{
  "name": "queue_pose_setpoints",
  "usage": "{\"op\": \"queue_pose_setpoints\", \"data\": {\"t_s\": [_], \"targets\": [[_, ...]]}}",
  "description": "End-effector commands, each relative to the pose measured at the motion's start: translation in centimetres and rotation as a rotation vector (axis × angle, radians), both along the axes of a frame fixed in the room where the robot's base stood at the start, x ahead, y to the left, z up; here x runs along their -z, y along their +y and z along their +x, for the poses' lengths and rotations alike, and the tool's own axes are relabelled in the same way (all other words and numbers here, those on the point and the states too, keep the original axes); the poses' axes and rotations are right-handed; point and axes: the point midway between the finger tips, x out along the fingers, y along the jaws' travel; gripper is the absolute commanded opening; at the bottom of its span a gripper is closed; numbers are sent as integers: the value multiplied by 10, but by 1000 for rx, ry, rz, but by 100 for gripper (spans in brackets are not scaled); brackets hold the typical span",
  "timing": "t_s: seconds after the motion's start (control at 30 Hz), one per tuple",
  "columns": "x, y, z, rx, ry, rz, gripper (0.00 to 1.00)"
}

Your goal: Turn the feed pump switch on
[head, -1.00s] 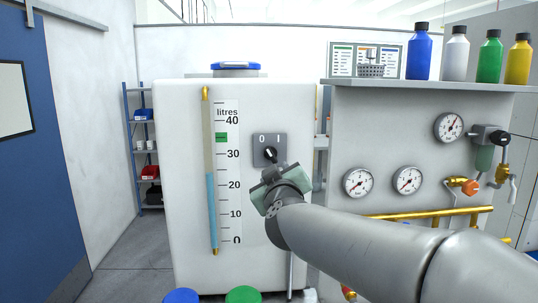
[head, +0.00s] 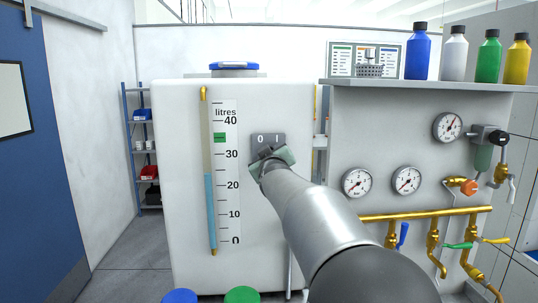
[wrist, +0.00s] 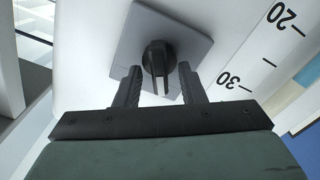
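The feed pump switch has a grey square plate marked 0 and I (head: 262,138) on the white tank front in the head view. My gripper (head: 270,158) covers its knob there. In the wrist view the plate (wrist: 193,42) is tilted and the black knob (wrist: 157,57) stands out from it. My gripper (wrist: 159,70) is open, one finger on each side of the knob, with a gap visible at both sides. How deep the fingertips reach along the knob is unclear. Which mark the knob points to cannot be told now.
The white tank (head: 180,130) has a level tube (head: 208,205) and a litre scale left of the switch. Right of it is a panel with gauges (head: 357,182), a brass pipe (head: 425,214) and valves. Bottles (head: 418,52) stand on a shelf above. Floor is free at left.

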Motion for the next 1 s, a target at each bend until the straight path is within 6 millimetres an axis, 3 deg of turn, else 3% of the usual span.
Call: {"op": "queue_pose_setpoints", "data": {"t_s": [0.23, 0.37, 0.4, 0.73, 1.0], "targets": [[0, 0, 1, 0, 0, 0, 36], [0, 0, 1, 0, 0, 0, 3], [0, 0, 1, 0, 0, 0, 0], [0, 0, 1, 0, 5, 27, 0], [0, -1, 1, 0, 27, 168, 0]]}}
